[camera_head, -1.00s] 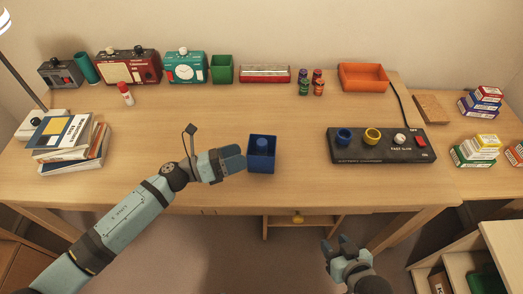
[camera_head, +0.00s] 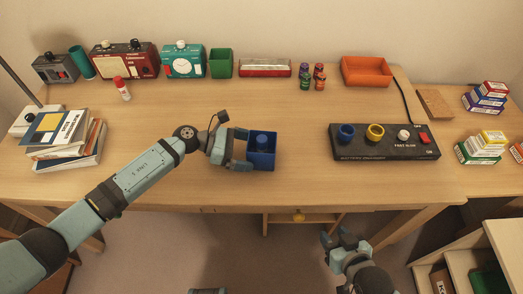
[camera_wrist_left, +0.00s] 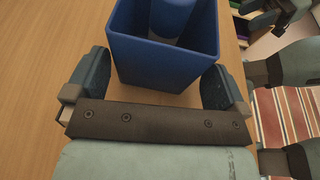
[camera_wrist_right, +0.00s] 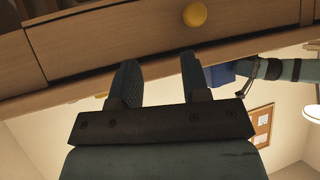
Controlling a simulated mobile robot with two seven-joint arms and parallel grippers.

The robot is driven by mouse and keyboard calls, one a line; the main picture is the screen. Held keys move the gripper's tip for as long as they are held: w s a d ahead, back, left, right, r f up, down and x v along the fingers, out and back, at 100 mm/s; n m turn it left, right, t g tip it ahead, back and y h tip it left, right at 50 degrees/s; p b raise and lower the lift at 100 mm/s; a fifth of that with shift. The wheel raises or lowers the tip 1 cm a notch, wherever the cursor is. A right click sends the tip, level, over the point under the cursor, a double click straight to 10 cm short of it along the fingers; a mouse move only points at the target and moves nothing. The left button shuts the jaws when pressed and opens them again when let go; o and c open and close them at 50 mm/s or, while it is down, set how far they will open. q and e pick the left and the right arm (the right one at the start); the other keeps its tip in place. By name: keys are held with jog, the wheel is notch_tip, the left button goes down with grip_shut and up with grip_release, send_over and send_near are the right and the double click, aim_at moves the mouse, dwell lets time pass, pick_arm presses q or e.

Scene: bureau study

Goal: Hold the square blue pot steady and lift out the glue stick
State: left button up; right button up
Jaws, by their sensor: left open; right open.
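The square blue pot (camera_head: 262,160) stands upright near the desk's front edge. A blue cylinder, seemingly the glue stick (camera_head: 262,141), stands inside it; its lower part is hidden. In the left wrist view the pot (camera_wrist_left: 160,65) and the cylinder (camera_wrist_left: 172,18) show close up. My left gripper (camera_head: 241,149) is open at the pot's left side, a finger on each side of its near part. I cannot tell whether the fingers touch it. My right gripper (camera_head: 338,239) is open and empty, in front of the desk and apart from the pot.
A black control panel (camera_head: 385,150) with cups and a red switch lies right of the pot. Books (camera_head: 65,140) are stacked at the left. A red-capped white stick (camera_head: 122,90), a green pot (camera_head: 221,64) and an orange tray (camera_head: 366,72) stand further back. The desk around the pot is clear.

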pick_arm(q)
jog(key=shift+b+x, duration=0.7)
jog(key=shift+x, duration=1.1)
jog(key=c, duration=0.6)
jog(key=shift+o, duration=0.2)
